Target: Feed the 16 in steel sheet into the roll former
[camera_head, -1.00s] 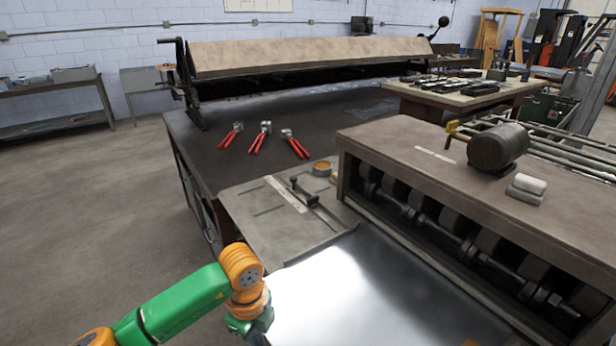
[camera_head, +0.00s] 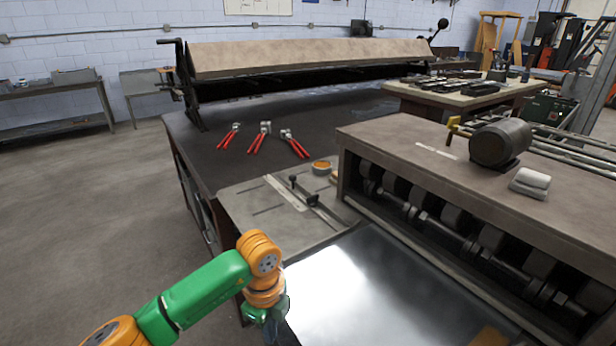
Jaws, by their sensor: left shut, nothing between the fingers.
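The bright steel sheet (camera_head: 370,290) lies flat at the bottom centre. Its right side runs along the open front of the roll former (camera_head: 480,185), below the rollers (camera_head: 445,232). Whether its edge is between the rollers cannot be seen. My left gripper (camera_head: 272,322) is at the sheet's left edge, low in the picture. It is shut with nothing between its fingers; the fingertips are mostly hidden by the wrist and the picture's edge. Whether it touches the sheet is unclear.
Red-handled tools (camera_head: 260,138) lie on the dark bench. The floor at left is clear.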

